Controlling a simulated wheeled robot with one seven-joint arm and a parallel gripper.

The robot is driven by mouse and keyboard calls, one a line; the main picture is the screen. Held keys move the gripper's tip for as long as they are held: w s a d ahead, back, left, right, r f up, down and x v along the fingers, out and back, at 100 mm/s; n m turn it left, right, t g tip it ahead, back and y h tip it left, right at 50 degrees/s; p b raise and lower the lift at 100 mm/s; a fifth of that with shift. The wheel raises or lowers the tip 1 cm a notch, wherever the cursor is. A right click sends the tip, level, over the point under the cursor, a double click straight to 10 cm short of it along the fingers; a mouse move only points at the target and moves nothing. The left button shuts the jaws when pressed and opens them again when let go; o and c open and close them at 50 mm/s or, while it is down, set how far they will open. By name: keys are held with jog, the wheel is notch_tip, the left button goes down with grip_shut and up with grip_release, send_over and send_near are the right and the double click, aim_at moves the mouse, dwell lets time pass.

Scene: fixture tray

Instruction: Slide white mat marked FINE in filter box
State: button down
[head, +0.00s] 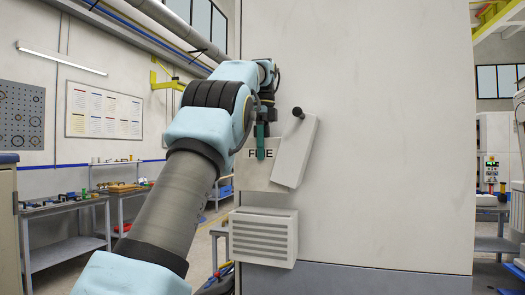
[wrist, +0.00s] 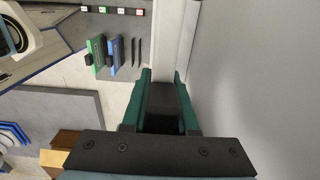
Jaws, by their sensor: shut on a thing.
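The pale mat marked FINE (head: 254,176) hangs upright close to the large light wall in the head view. My gripper (head: 261,154) is shut on its upper part, with a green finger over the lettering. The filter box (head: 262,238), a white box with a slatted front, is on the wall below the mat. A strip of wall shows between the mat's lower edge and the box. A tilted pale cover (head: 297,152) with a black knob overlaps the mat's right side. In the wrist view, the green fingers (wrist: 161,80) point down along the wall; the mat's outline is unclear there.
The large wall (head: 390,140) is bare to the right of the cover. At left are a workbench (head: 65,206) with small parts and a wall board (head: 104,113). The wrist view shows green and blue items (wrist: 110,50) on the floor or a surface below.

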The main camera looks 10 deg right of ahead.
aim_at(262, 168)
jog(key=shift+f+b, duration=1.85)
jog(key=shift+f, duration=0.75)
jog(key=shift+p, duration=0.9)
